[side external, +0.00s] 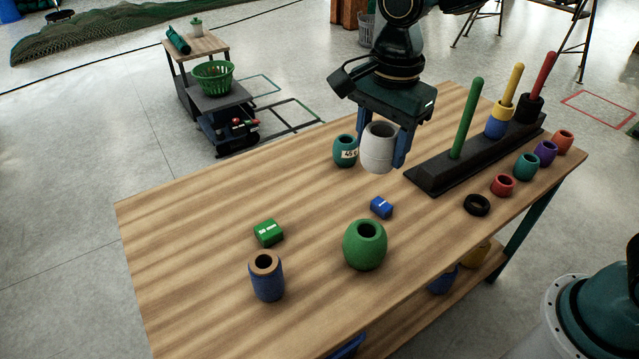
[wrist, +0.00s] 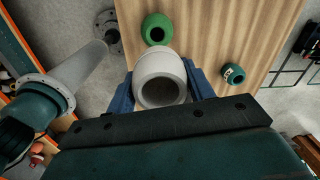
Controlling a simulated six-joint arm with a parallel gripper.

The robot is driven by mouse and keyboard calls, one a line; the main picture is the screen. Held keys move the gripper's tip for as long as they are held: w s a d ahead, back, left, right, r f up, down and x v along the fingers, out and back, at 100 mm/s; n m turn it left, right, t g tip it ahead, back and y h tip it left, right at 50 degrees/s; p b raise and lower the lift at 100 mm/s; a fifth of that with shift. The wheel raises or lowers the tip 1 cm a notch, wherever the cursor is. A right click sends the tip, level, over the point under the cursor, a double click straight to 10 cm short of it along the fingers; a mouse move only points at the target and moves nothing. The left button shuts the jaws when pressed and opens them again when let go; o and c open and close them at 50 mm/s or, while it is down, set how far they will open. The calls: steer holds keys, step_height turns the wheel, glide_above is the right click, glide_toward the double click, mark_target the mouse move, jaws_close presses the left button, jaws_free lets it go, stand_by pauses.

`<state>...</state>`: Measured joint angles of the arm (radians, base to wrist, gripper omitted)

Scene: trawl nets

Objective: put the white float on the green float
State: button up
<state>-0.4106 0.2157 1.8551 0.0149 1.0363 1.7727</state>
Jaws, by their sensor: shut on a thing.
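The white float (side external: 378,150) is held between the blue fingers of my gripper (side external: 384,146), above the table near its back edge. It stays upright with its hole facing up. In the wrist view the white float (wrist: 161,82) sits between both fingers of my gripper (wrist: 161,88). The green float (side external: 364,245) stands upright on the table near the front middle, with its hole open on top. In the wrist view the green float (wrist: 157,29) lies just beyond the white float, apart from it.
A teal float (side external: 345,151) with a label stands beside the held float. A black rack (side external: 430,176) with three pegs is to the right, with several small floats along the edge. A blue block (side external: 381,207), a green block (side external: 268,233) and a blue-brown float (side external: 266,278) surround the green float.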

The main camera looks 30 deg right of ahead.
mark_target(382, 162)
step_height(382, 162, down, 16)
stand_by(0.9)
steer(key=shift+f, duration=0.15)
steer(key=o, duration=1)
steer(key=shift+c, duration=0.2)
steer(key=r, duration=1.1)
steer(key=shift+s+r, duration=0.2)
steer(key=shift+r, duration=0.45)
